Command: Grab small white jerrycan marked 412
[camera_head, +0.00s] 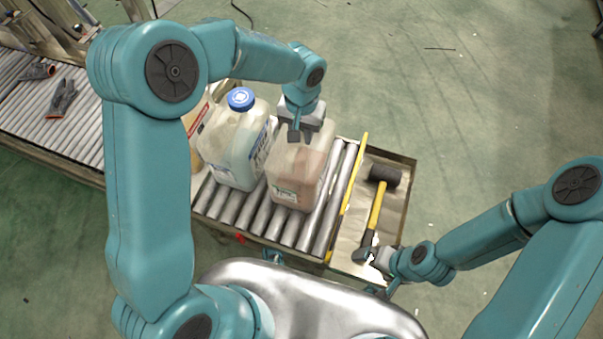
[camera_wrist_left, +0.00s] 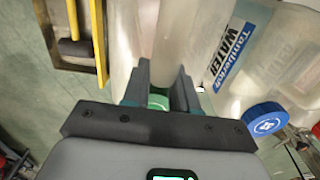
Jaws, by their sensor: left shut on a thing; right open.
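A whitish translucent jerrycan (camera_head: 296,178) with pinkish contents stands upright on the rollers. My left gripper (camera_head: 301,136) is over its top and shut on it; the exact part between the jaws is partly hidden. In the left wrist view a green cap (camera_wrist_left: 158,101) shows between the fingers of my left gripper (camera_wrist_left: 160,82). A bigger-looking jerrycan with a blue cap (camera_head: 238,140) stands just left of it, with "WATER" lettering in the wrist view. No 412 marking is readable. My right gripper (camera_head: 371,256) is open, low by the hammer's handle end.
A hammer (camera_head: 377,205) with a yellow handle lies in a tray (camera_head: 408,180) right of the rollers. A yellow rail (camera_head: 350,190) separates them. Another container (camera_head: 193,122) stands at the left. Gloves (camera_head: 62,97) lie on the conveyor. Open green floor lies beyond.

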